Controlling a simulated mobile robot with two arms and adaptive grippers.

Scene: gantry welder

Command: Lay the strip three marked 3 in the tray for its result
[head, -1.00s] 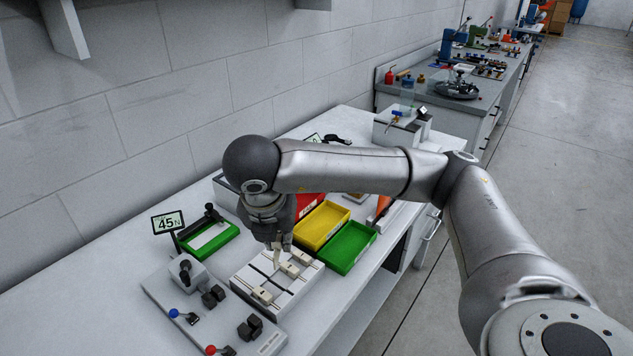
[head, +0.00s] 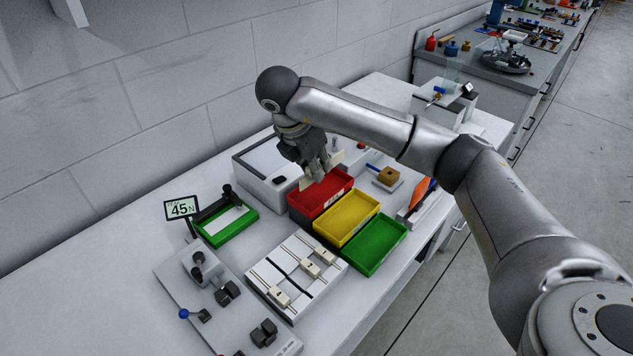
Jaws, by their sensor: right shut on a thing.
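My right gripper (head: 320,175) is over the red tray (head: 303,207), its fingers shut on a pale strip (head: 337,158). The strip's ends stick out on both sides of the fingers, and its mark cannot be read. It looks to be above the tray; I cannot tell whether it touches anything. The yellow tray (head: 346,217) and the green tray (head: 374,246) stand in a row beside the red one, and both look empty. The tray labels are too small to read. My left gripper is not in view.
A white block with pale clamps (head: 297,275) stands in front of the trays. A grey box (head: 262,170) stands behind the red tray. A lever panel (head: 190,290) is at front left.

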